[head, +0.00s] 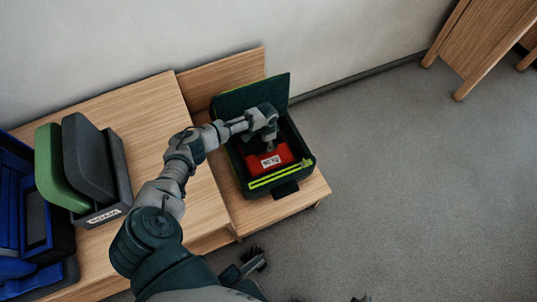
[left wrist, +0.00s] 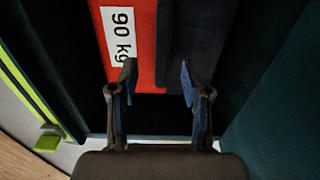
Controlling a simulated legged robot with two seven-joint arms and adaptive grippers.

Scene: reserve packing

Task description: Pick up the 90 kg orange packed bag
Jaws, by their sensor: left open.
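The orange-red packed bag (head: 287,155) lies in an open dark green case (head: 311,155) on the low wooden bench, its white label reading 90 kg. The bag also shows in the left wrist view (left wrist: 145,40), at the upper middle, with a dark strip along its right side. My left gripper (head: 268,143) is over the case, above the bag, and hides part of it. In the left wrist view its two fingers (left wrist: 158,72) stand apart, with the dark strip and the bag's edge beyond them. I cannot tell whether they touch the bag.
The case's lid (head: 255,95) stands up at the back, near the wall. A dark grey bin (head: 124,180) with green and grey pieces and a blue item (head: 15,200) are at the left on the wooden table (head: 150,115). The floor at right is clear up to wooden furniture (head: 470,45).

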